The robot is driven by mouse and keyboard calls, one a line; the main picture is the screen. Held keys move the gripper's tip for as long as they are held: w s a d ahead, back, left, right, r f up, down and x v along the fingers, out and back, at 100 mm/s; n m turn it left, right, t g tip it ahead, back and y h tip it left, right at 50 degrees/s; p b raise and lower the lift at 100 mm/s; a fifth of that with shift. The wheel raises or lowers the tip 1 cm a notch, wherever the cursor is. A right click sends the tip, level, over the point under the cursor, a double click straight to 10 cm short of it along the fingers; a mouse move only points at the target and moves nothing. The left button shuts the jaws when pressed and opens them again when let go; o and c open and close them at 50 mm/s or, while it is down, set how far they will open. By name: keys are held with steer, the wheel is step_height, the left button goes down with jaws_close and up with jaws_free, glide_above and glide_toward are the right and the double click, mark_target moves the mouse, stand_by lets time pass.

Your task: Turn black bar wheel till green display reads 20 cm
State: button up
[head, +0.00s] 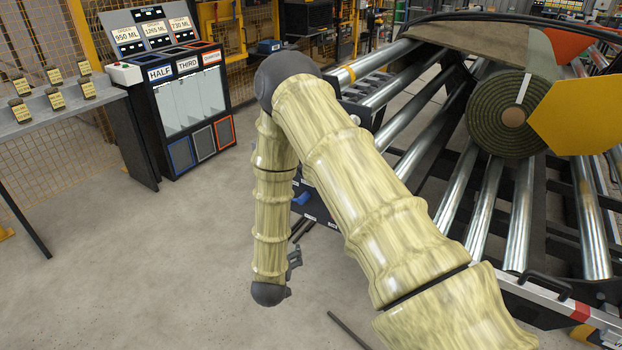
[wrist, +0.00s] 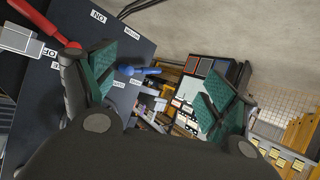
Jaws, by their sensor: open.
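I cannot make out the black bar wheel or the green display in either view; my arm covers part of the machine's near side. My gripper (wrist: 160,88) is open and empty, its two green-padded fingers spread wide in the wrist view. In the head view it hangs low beside the machine, mostly hidden by my wrist. A dark panel (wrist: 120,88) with white labels lies beyond the left finger. It carries a red lever (wrist: 45,25) and a blue lever (wrist: 138,71). The blue lever also shows in the head view (head: 302,198).
A roller bed (head: 485,205) with a green turf roll (head: 490,125) fills the right. A labelled bin cabinet (head: 163,100) and a grey table (head: 50,118) stand at the left. Bare floor (head: 140,260) lies open at the lower left.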

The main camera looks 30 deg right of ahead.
steer(key=w+d+r+m+g+h+b, duration=0.1)
steer(key=w+d+r+m+g+h, duration=0.1)
steer(key=w+d+r+m+h, duration=0.45)
steer(key=w+d+r+m+g+h+b, duration=0.1)
steer(key=w+d+r+m+h+b, duration=0.2)
steer(key=r, duration=0.7)
steer(key=shift+n, duration=0.85)
steer(key=p+x, duration=0.1)
steer(key=x, duration=1)
steer(key=shift+w+r+p, duration=0.15)
steer(key=shift+p, duration=0.15)
steer(key=shift+r, duration=0.1)
steer(key=c, duration=1.4)
steer(key=shift+c, duration=0.2)
